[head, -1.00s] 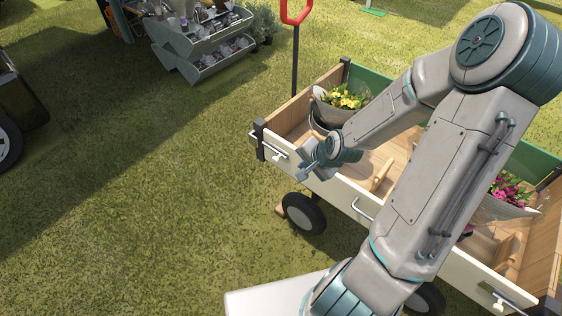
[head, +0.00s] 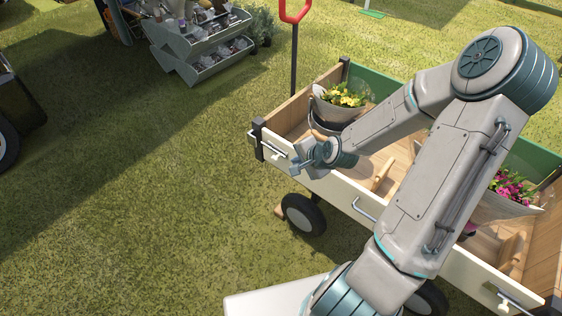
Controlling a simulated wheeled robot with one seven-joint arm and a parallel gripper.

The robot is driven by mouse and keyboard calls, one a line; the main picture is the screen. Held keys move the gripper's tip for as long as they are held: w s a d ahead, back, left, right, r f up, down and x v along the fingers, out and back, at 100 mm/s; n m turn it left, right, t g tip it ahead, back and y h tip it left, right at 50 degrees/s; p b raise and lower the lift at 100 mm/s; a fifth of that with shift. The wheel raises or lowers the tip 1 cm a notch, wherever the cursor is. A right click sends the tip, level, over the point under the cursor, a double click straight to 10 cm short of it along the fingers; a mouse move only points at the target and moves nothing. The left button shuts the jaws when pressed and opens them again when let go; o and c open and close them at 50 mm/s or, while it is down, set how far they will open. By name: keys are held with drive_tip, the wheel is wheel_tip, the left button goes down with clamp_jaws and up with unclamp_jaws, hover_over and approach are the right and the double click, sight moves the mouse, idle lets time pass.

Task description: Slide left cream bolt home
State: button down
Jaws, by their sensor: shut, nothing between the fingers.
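The left cream bolt (head: 277,157) sits on the outer face of the wagon's cream side panel (head: 343,190), near the left corner post. It is small, and how far it is slid cannot be told. My gripper (head: 301,167) is shut and empty, at the panel's outer side just right of the bolt. Its fingertips are small in the head view, and whether they touch the bolt cannot be made out. My arm covers the middle of the wagon.
A second bolt (head: 502,302) is at the panel's right end, with a handle (head: 362,210) between. Yellow flowers (head: 343,96) and pink flowers (head: 511,186) stand in the wagon. A grey tiered stand (head: 207,48) is at the back left. Open grass lies left of the wagon.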

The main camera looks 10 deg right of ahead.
sight(277, 160)
drive_tip(key=shift+w+a+r+b+x, duration=0.15)
drive_tip(key=shift+b+x, duration=0.25)
drive_tip(key=shift+x, duration=1.35)
drive_tip(key=shift+w+a+r+b+x, duration=0.1)
drive_tip(key=shift+w+r+b+x, duration=0.2)
drive_tip(key=shift+x, duration=1.5)
drive_tip(key=shift+w+r+b+x, duration=0.1)
drive_tip(key=shift+b+x, duration=0.35)
drive_tip(key=shift+x, duration=1.3)
